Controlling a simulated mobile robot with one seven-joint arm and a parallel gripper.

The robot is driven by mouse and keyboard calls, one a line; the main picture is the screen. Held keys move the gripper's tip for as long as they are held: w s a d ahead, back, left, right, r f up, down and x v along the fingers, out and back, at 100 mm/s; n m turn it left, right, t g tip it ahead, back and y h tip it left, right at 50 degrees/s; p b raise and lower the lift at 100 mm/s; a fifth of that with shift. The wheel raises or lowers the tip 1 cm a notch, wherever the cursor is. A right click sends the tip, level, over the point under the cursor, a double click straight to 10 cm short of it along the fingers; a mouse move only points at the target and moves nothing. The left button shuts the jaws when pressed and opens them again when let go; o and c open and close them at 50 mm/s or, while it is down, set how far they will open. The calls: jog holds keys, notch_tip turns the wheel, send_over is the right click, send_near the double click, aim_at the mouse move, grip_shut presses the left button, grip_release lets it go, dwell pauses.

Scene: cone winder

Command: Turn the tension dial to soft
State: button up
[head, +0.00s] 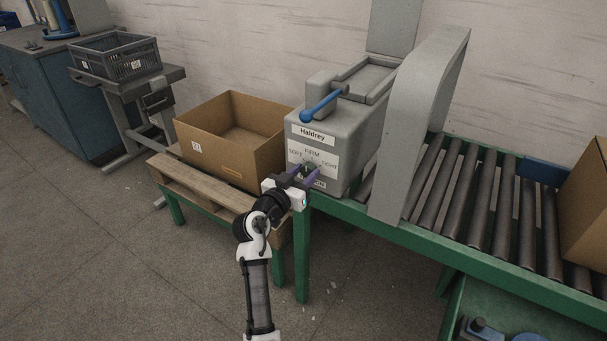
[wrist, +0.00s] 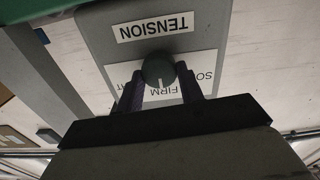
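The tension dial is a round dark green knob (wrist: 158,70) with a white pointer line, on the front of the grey winder box (head: 343,140). The wrist view is upside down; there the pointer line points toward FIRM. In the head view the dial plate (head: 313,157) reads SOFT at left, FIRM at top and TIGHT at right. My gripper (head: 303,174) is in front of the plate and partly hides the dial. In the wrist view its purple fingers (wrist: 161,80) are apart, one on each side of the knob. I cannot tell whether they touch it.
A blue-handled lever (head: 323,108) is on the box above the dial. An open cardboard box (head: 208,151) stands on a pallet to the left. A roller conveyor (head: 470,200) on a green frame runs to the right. The floor in front is mostly clear.

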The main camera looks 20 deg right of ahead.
jog(key=shift+c, duration=0.9)
jog(key=shift+n, duration=0.3)
jog(key=n+p, duration=0.2)
jog(key=n, duration=0.3)
jog(key=shift+n, duration=0.3)
jog(key=n+p, duration=0.2)
jog(key=n, duration=0.1)
jog(key=shift+w, duration=0.1)
jog(key=shift+a+f+n+p, duration=0.1)
jog(key=shift+n+p, duration=0.45)
jog(key=shift+n, duration=0.75)
jog(key=o, duration=1)
jog(key=shift+a, duration=0.1)
